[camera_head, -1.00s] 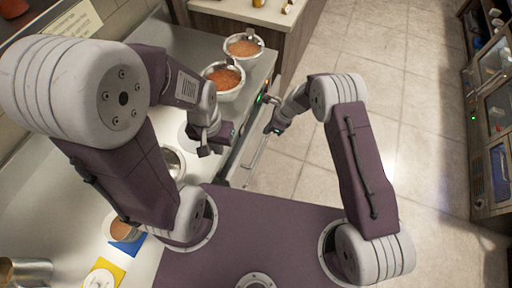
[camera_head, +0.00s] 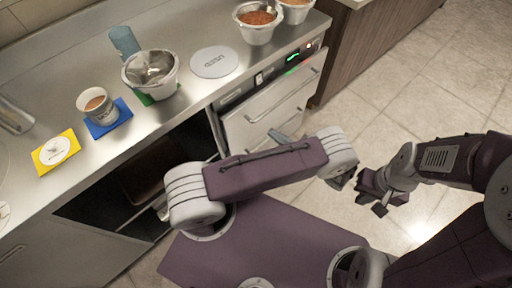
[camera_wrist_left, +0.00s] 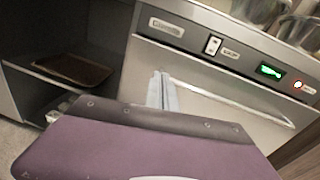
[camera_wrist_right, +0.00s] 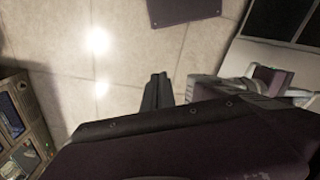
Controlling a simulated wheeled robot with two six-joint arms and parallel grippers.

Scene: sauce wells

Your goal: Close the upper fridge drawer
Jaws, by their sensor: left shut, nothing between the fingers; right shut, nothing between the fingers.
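The upper fridge drawer (camera_head: 262,110) is a steel front with a long bar handle (camera_head: 285,97), below the control strip with a green display. It also shows in the left wrist view (camera_wrist_left: 205,105). Its front looks close to flush with the strip; I cannot tell whether a small gap remains. My left gripper (camera_head: 284,137) is shut and empty in front of the drawer. Its fingers (camera_wrist_left: 163,90) overlap the handle's left part in the left wrist view; contact is unclear. My right gripper (camera_head: 376,200) is shut and empty above the floor, right of the drawer.
The counter above holds sauce pots (camera_head: 258,24), an empty metal bowl (camera_head: 150,72) and a cup (camera_head: 97,106) on a blue mat. An open compartment (camera_head: 135,180) lies left of the drawer. Tiled floor (camera_head: 430,100) is free at the right.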

